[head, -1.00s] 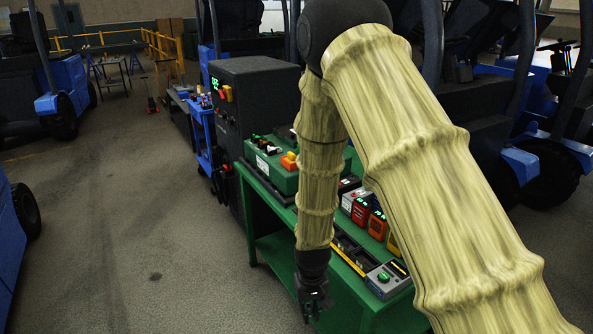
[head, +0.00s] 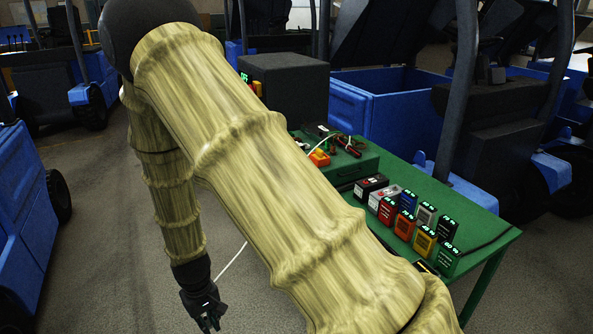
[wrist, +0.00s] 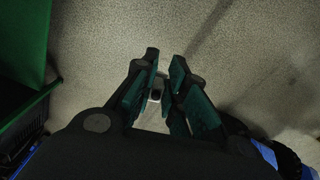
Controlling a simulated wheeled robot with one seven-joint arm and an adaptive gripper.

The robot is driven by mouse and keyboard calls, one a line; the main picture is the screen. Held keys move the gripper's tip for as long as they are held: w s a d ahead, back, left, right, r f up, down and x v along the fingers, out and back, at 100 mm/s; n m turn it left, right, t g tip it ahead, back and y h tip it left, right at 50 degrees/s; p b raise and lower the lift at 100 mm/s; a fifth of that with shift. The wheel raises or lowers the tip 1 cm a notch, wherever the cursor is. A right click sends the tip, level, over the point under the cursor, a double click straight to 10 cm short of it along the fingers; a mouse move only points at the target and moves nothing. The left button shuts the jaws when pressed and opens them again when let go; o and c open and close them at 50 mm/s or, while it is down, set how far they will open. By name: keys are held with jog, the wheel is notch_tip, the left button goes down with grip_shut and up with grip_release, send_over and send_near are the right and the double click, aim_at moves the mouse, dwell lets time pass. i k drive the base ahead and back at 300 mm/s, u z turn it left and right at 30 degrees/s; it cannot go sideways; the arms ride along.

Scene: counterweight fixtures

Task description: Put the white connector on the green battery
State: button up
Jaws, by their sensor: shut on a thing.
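My gripper (head: 209,322) hangs low over the floor at the left of the green table in the head view. In the wrist view my gripper (wrist: 163,75) is shut on the white connector (wrist: 155,96), a small pale piece with a dark spot between the fingers, largely hidden by them. A white cable (head: 233,260) runs from near my gripper up behind my arm. The green battery (head: 447,261) stands at the near right end of a row on the table, well away from my gripper.
The green table (head: 483,232) holds several other batteries, including a red one (head: 387,211), an orange one (head: 404,226) and a yellow one (head: 424,241). A green box (head: 350,173) with cables stands behind them. Blue vehicles (head: 385,105) stand behind the table.

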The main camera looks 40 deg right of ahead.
aim_at(340, 159)
jog(key=i, duration=1.1)
jog(key=z, duration=0.65)
